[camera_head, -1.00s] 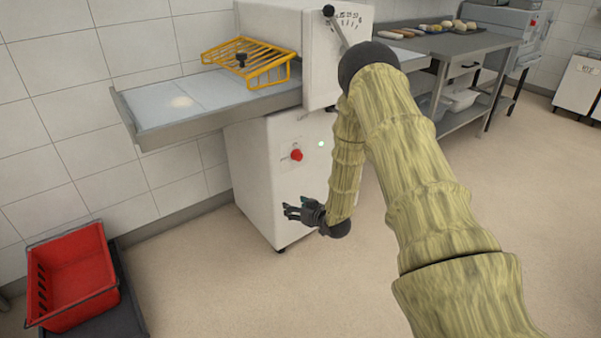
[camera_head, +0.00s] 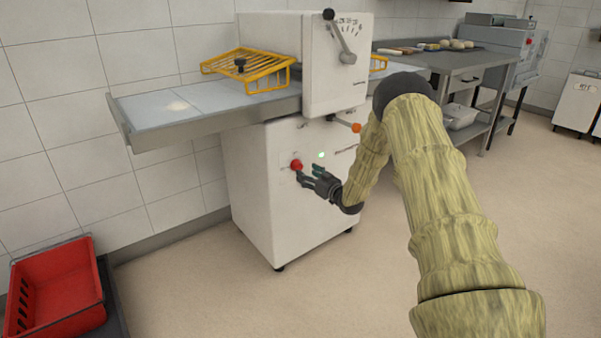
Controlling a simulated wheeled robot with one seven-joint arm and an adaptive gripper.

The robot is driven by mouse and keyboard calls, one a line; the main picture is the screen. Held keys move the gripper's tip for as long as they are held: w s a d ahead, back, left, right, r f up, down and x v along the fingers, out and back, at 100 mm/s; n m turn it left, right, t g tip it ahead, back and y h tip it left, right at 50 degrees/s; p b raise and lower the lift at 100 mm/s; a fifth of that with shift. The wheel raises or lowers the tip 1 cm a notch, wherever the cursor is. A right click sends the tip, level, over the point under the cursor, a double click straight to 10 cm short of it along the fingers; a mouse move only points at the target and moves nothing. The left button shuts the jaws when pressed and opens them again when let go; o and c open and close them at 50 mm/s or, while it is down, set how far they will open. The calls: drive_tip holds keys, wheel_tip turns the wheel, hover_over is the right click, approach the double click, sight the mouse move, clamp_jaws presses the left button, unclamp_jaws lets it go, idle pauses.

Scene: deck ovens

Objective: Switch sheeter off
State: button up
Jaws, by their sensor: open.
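The sheeter is a white machine (camera_head: 262,190) with a grey side table (camera_head: 215,122) and a yellow wire guard (camera_head: 250,66). On its front panel is a red round knob (camera_head: 296,164). To the right of it a small green light (camera_head: 321,155) shows. An orange knob (camera_head: 356,127) sits higher to the right. A lever (camera_head: 340,38) with a dark ball end is on the upper housing by a scale. My gripper (camera_head: 306,178) is open and empty, its fingers just below and right of the red knob. I cannot tell whether they touch it.
A steel table (camera_head: 455,62) with food items is behind on the right. White bins (camera_head: 578,100) stand at far right. The floor in front of the sheeter is clear.

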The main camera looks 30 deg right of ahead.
sight(300, 168)
drive_tip(key=shift+w+a+b, duration=0.15)
drive_tip(key=shift+w+b, duration=0.1)
drive_tip(key=shift+w, duration=1.1)
drive_tip(key=shift+w+a+b, duration=0.1)
drive_tip(key=shift+w+b, duration=0.1)
drive_tip(key=shift+w, duration=1.15)
drive_tip(key=c, duration=1)
